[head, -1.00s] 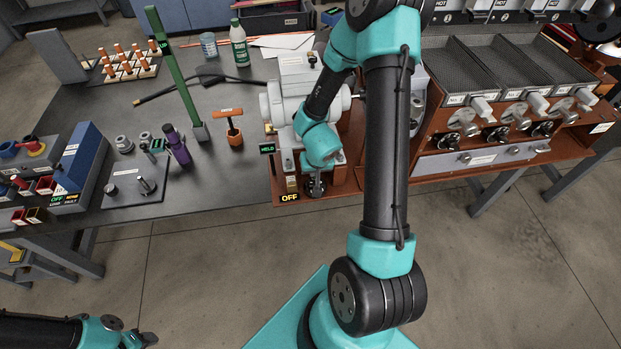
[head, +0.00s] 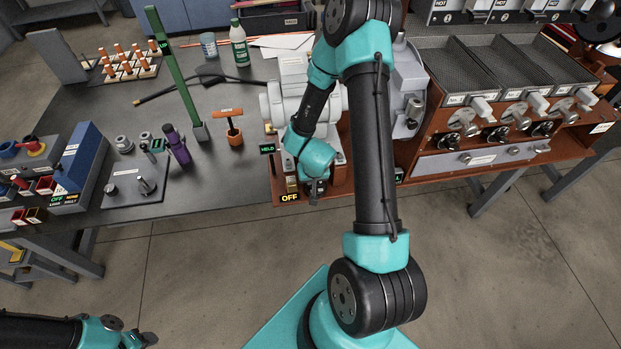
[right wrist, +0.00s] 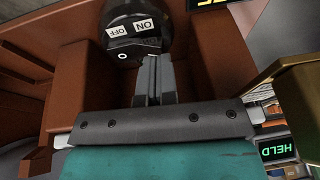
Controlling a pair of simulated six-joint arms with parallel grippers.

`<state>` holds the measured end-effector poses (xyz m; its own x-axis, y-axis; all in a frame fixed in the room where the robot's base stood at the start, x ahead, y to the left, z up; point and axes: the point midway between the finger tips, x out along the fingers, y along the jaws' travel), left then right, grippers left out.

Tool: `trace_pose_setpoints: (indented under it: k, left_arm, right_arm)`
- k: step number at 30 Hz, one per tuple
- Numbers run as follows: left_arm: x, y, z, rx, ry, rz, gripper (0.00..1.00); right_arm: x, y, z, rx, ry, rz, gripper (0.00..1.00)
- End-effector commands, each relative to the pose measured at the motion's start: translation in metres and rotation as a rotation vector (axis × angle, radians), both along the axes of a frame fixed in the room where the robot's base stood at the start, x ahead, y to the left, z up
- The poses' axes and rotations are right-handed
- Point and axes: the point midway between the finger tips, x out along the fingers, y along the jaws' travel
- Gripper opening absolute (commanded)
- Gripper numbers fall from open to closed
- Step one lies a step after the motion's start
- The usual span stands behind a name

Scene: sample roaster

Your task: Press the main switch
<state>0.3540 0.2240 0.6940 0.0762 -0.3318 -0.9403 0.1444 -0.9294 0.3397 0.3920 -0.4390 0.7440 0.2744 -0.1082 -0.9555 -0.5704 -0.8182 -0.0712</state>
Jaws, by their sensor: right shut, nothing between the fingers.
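The main switch (right wrist: 135,30) is a dark, rounded part with white ON and OFF labels, at the top of the right wrist view. It sits in a recess of the red-brown housing. My right gripper (right wrist: 153,60) is shut and empty, with its fingertips close to the switch's lower edge; I cannot tell whether they touch it. In the head view my right gripper (head: 317,196) is at the front of the roaster base and hides the switch. A lit OFF sign (head: 290,197) is just left of it. My left gripper (head: 149,339) is at the lower left, too small to read.
The grey roaster body (head: 295,70) stands behind my right wrist. A green HELD display (head: 267,149) is at its left. A brass-coloured block (right wrist: 292,95) is close to the gripper's right in the wrist view. The floor in front is clear.

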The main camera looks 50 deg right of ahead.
Motion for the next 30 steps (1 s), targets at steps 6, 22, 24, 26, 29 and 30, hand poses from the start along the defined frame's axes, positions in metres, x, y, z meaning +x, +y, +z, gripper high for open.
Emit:
trace_pose_setpoints:
  k: [6,22,24,26,29,30]
  left_arm:
    - [0.000,0.000,0.000,0.000,0.000,0.000,0.43]
    - [0.000,0.000,0.000,0.000,0.000,0.000,0.43]
    - [0.000,0.000,0.000,0.000,0.000,0.000,0.43]
    - [0.000,0.000,0.000,0.000,0.000,0.000,0.43]
    - [0.000,0.000,0.000,0.000,0.000,0.000,0.43]
    - [0.000,0.000,0.000,0.000,0.000,0.000,0.43]
  right_arm:
    - [0.004,0.006,-0.012,0.002,0.002,0.002,0.00]
    - [-0.001,-0.002,-0.007,0.000,-0.001,-0.001,0.00]
    - [-0.003,-0.004,-0.006,-0.001,0.000,-0.001,0.00]
    - [-0.004,-0.005,-0.005,0.000,0.000,-0.001,0.00]
    - [-0.005,-0.007,-0.004,0.000,0.000,-0.001,0.00]
    - [-0.005,-0.007,-0.004,0.000,0.000,0.000,0.00]
